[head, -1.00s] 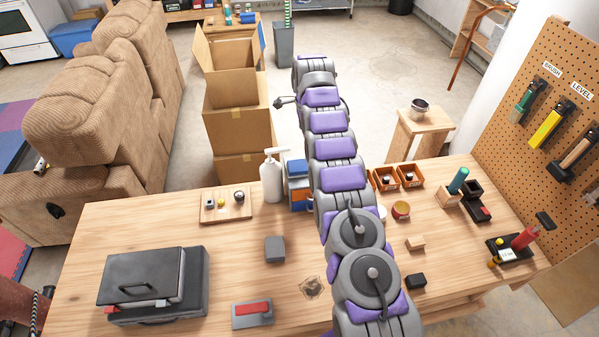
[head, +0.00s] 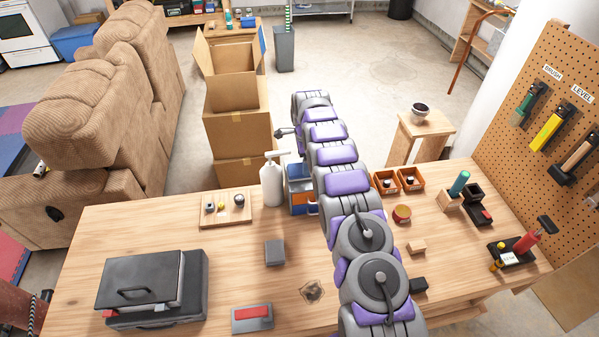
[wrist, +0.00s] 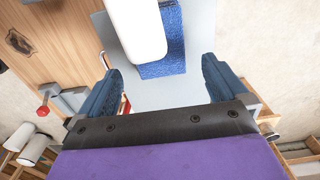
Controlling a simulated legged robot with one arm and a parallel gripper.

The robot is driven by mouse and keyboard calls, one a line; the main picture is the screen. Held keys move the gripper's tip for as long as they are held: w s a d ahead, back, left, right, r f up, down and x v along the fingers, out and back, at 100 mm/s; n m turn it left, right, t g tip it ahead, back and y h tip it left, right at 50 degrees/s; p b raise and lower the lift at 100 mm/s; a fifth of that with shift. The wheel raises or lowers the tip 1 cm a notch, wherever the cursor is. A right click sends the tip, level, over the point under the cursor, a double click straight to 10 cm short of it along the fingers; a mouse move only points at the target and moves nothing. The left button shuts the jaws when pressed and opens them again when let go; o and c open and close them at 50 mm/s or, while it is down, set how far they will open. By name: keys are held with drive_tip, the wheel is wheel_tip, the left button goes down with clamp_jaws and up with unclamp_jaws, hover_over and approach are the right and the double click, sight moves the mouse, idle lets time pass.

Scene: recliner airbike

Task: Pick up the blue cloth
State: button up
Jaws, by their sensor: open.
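In the wrist view, the blue cloth (wrist: 172,45) lies on a pale grey surface (wrist: 198,30), partly covered by a white rounded object. My gripper (wrist: 161,66) is open, with its two dark blue fingers apart and nothing held between them. The cloth shows between and beyond the fingertips; whether they touch it I cannot tell. In the head view, my gripper is not clearly visible along the arm. A blue-topped thing (head: 296,170) stands beside the white pump bottle (head: 271,182), partly hidden by my arm; I cannot tell whether its blue top is the cloth.
The wooden workbench (head: 230,250) holds a black case (head: 150,285) at left and orange bins (head: 411,180) at right. Cardboard boxes (head: 238,132) stand behind it, a recliner (head: 105,90) at left, a stool (head: 425,128) and a pegboard (head: 540,110) at right.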

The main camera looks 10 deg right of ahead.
drive_tip(key=f, duration=0.3)
drive_tip(key=shift+a+f, duration=0.25)
drive_tip(key=shift+f, duration=0.1)
drive_tip(key=shift+c, duration=0.3)
drive_tip(key=c, duration=1.1)
drive_tip(key=shift+r, duration=0.2)
wheel_tip(320, 180, up, 4)
drive_tip(key=shift+f, duration=0.2)
drive_tip(key=shift+s+f, duration=0.15)
drive_tip(key=shift+s, duration=0.2)
drive_tip(key=shift+s+a+r, duration=0.25)
drive_tip(key=shift+s+a, duration=0.15)
drive_tip(key=shift+s, duration=2.1)
drive_tip(key=shift+s+a+r, duration=0.2)
drive_tip(key=shift+s+a, duration=0.25)
drive_tip(key=shift+s, duration=2.1)
drive_tip(key=shift+s+a+r, duration=0.25)
drive_tip(key=shift+s+a, duration=0.15)
drive_tip(key=shift+s, duration=2.1)
